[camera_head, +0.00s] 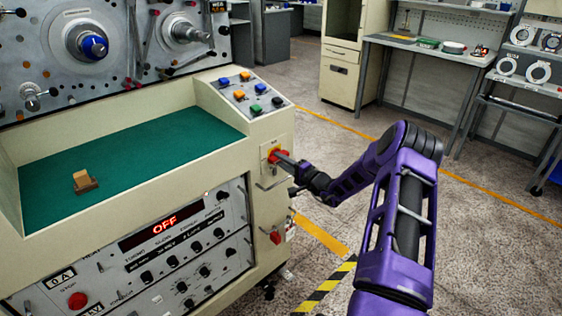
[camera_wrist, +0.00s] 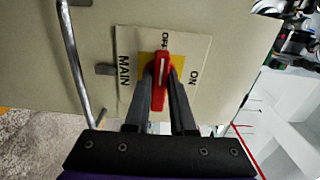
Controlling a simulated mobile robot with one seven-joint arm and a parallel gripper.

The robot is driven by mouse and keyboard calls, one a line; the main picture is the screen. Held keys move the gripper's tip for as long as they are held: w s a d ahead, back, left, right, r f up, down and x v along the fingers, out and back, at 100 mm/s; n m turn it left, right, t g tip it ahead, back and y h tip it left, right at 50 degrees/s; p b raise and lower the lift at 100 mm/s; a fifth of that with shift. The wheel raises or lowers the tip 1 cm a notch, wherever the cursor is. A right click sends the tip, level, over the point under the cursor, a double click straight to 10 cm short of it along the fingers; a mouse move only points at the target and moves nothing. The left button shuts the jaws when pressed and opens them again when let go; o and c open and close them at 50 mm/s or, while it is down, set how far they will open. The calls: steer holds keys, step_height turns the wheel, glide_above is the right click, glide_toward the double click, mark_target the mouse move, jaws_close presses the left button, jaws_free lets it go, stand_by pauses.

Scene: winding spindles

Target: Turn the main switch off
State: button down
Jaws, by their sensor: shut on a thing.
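The main switch is a red handle (camera_wrist: 160,92) on a yellow square, set on a pale plate (camera_wrist: 128,98) marked MAIN, OFF and ON. In the wrist view the handle's white line runs up toward the OFF mark, with ON to the right. In the head view the switch (camera_head: 272,152) is on the cream machine's end face, partly hidden by my gripper (camera_head: 284,158). In the wrist view my gripper (camera_wrist: 161,85) is shut on the red handle, one dark finger on each side. The machine's display (camera_head: 165,225) reads OFF in red.
A metal rail (camera_wrist: 76,65) stands beside the switch plate in the wrist view. A sloped panel of coloured buttons (camera_head: 250,94) is above the switch. A small wooden block (camera_head: 82,180) sits on the green top (camera_head: 135,150). Floor to the right is open up to the benches.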

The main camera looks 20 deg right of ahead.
steer(key=c, duration=0.8)
jaws_free()
steer(key=shift+o, duration=0.2)
steer(key=shift+s, duration=0.1)
steer(key=p+v, duration=0.1)
steer(key=v, duration=1.6)
steer(key=shift+s, duration=0.15)
steer(key=shift+d, duration=0.1)
